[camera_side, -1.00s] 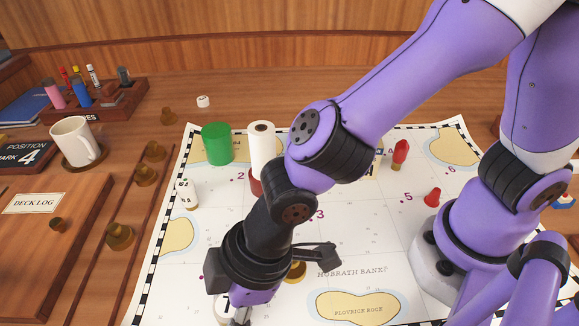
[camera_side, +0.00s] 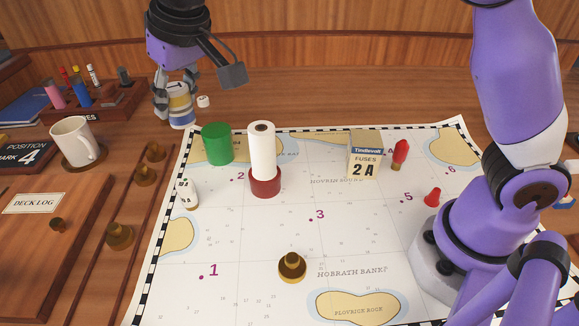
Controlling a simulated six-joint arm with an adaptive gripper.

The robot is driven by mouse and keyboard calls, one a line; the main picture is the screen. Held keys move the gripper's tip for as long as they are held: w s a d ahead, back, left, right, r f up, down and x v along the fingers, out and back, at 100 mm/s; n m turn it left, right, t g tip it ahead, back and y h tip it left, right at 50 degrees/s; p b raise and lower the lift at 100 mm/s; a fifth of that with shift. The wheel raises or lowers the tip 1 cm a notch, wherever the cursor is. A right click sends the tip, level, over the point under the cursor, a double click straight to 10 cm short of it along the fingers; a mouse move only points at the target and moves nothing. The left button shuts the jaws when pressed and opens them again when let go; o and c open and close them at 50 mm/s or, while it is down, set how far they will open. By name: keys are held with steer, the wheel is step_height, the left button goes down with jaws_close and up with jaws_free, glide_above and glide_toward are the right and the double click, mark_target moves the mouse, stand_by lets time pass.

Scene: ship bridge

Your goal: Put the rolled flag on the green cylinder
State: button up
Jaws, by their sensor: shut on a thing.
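The green cylinder (camera_side: 216,144) stands upright near the back left corner of the chart, with its top bare. To its right, a tall white roll with a brown core (camera_side: 262,148) stands on a red cylinder (camera_side: 265,183). My gripper (camera_side: 178,108) is at the upper left, shut on a short banded cylinder (camera_side: 180,103) in white, blue and yellow. This held thing is behind and left of the green cylinder, apart from it. The fingers hide part of it, and I cannot tell its height above the table. I cannot tell for sure which roll is the rolled flag.
A fuse box (camera_side: 364,158), red pieces (camera_side: 400,152) and a brass weight (camera_side: 292,267) stand on the chart (camera_side: 350,235). A white bottle (camera_side: 188,192) stands at its left edge. A mug (camera_side: 73,140) and pen rack (camera_side: 95,98) are left. The chart's middle is clear.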

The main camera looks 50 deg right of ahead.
steer(key=shift+m, duration=0.5)
steer(key=w+d+f, duration=0.2)
steer(key=d, duration=0.1)
steer(key=w+d+f, duration=0.2)
steer(key=w+d, duration=0.1)
steer(key=w+d+f, duration=0.2)
steer(key=w+d, duration=0.1)
steer(key=d, duration=0.1)
steer(key=shift+w+f, duration=0.1)
steer(key=shift+w+d+f, duration=0.1)
steer(key=shift+d+f, duration=0.05)
steer(key=shift+f, duration=1.95)
steer(key=shift+f, duration=0.15)
steer(key=o, duration=1)
